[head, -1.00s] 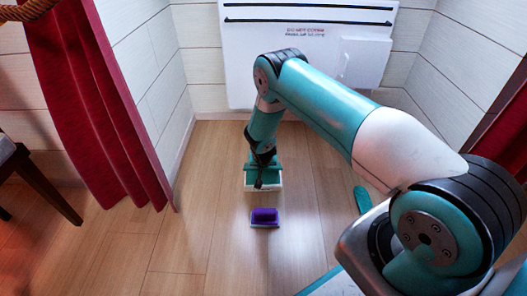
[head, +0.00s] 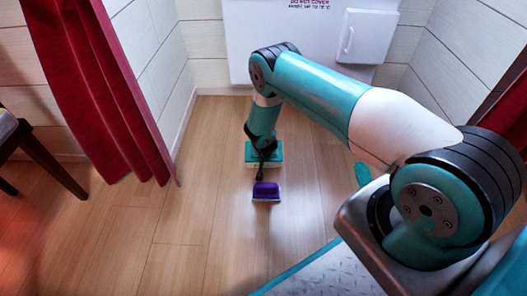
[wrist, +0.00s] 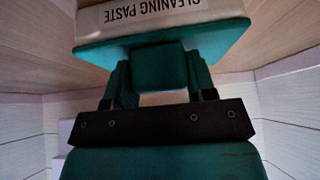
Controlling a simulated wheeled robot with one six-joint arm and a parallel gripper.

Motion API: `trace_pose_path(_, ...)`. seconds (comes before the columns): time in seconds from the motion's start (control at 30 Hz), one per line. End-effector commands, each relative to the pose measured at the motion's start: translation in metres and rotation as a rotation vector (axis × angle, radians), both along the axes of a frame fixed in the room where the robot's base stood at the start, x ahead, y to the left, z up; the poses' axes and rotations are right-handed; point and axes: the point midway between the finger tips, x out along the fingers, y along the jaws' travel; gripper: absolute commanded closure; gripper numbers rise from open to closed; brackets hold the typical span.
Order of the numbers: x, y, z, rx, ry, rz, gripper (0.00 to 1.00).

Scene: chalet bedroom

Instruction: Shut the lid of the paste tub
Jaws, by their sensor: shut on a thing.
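The paste tub (head: 250,164) stands on the wooden floor below the wall heater, a white box with a teal lid (head: 276,152). In the wrist view the tub's label (wrist: 160,12) reads "CLEANING PASTE" upside down, and the flat teal lid (wrist: 222,42) lies against the white body. A teal block-shaped handle (wrist: 160,70) sticks out from the lid. My gripper (wrist: 160,82) is shut on this handle, with one finger on each side. In the head view my gripper (head: 263,160) is at the tub and covers part of it. The far edge of the lid is hidden.
A purple block-like object (head: 266,192) lies on the floor just in front of the tub. A white heater (head: 290,45) hangs on the back wall. A red curtain (head: 100,95) and a dark chair (head: 40,155) stand at left. The floor left of the tub is clear.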

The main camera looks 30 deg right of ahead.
Motion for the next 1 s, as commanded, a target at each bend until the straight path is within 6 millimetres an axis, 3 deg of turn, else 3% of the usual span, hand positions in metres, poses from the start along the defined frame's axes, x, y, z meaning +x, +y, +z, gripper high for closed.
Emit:
trace_pose_path(0.33, -0.004, 0.0, -0.006, 0.004, 0.009, -0.003, 0.92)
trace_pose_path(0.37, -0.004, 0.0, -0.006, 0.004, 0.009, -0.003, 0.42)
trace_pose_path(0.43, -0.004, -0.001, -0.006, 0.004, 0.009, -0.003, 0.26)
trace_pose_path(0.47, -0.004, -0.001, -0.006, 0.003, 0.01, -0.004, 0.23)
trace_pose_path(0.87, -0.006, -0.001, -0.006, 0.003, 0.015, -0.005, 0.23)
trace_pose_path(1.0, -0.011, 0.002, 0.007, 0.002, 0.015, -0.005, 0.23)
